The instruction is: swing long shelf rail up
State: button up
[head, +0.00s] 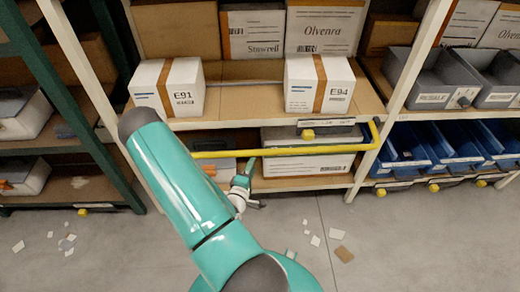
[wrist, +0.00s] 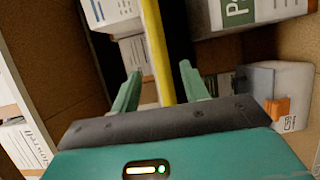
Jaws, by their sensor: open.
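The long shelf rail (head: 310,150) is a yellow bar running roughly level across the front of the middle bay, just below the shelf board carrying two white boxes. Its right end bends up and back toward the rack post. Its left part is hidden behind my arm. My gripper (head: 243,188) is just below the rail, partly hidden by my arm. In the wrist view the rail (wrist: 158,45) passes between the two green fingers of my gripper (wrist: 161,72), with a gap on each side. The fingers are open, and I cannot tell how deep the rail sits between them.
White boxes E91 (head: 168,88) and E94 (head: 319,84) stand on the shelf above the rail. A white rack post (head: 402,95) is at the right, with blue bins (head: 405,150) beyond it. Paper scraps (head: 315,240) lie on the otherwise open floor.

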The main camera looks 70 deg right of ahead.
jog(key=d, duration=1)
jog(key=shift+w, duration=0.45)
jog(key=shift+d+f, duration=0.1)
jog(key=shift+c, duration=0.3)
grip_shut()
